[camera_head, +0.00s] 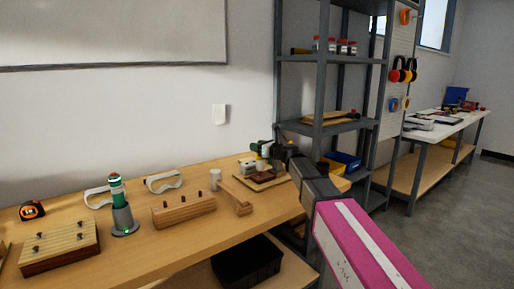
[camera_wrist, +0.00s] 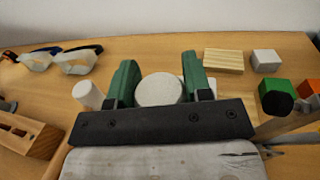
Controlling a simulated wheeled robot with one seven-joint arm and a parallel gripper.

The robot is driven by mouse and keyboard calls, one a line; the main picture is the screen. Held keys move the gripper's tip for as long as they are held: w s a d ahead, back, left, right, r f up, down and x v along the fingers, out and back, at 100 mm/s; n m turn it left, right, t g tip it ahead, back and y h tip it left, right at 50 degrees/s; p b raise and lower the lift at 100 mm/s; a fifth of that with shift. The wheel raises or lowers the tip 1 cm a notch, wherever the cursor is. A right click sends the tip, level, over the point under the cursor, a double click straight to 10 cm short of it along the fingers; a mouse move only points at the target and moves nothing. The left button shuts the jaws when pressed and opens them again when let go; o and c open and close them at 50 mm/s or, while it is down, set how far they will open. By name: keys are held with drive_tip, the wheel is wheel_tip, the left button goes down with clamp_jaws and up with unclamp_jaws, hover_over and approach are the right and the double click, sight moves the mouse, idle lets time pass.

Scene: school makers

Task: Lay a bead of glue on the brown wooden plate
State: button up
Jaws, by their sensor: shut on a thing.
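My gripper (camera_wrist: 160,88) is shut on a round, pale thing (camera_wrist: 158,90), with one green finger on each side of it. I see its flat round end, and the rest is hidden, so I cannot tell for sure that it is a glue bottle. In the head view my gripper (camera_head: 262,149) is over the right end of the workbench, small and partly hidden by my arm. A dark brown wooden plate (camera_head: 262,183) lies on the bench just below it, partly covered by lighter pieces. I cannot make out any glue on it. The plate is not clear in the wrist view.
A white cylinder (camera_head: 215,177) and a wooden block with pegs (camera_head: 184,209) stand left of the plate. Safety glasses (camera_head: 163,181) lie behind. Grey metal shelves (camera_head: 323,90) stand at the right.

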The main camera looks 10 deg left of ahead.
drive_tip(key=shift+w+d, duration=0.8)
drive_tip(key=shift+w, duration=0.15)
idle(0.8)
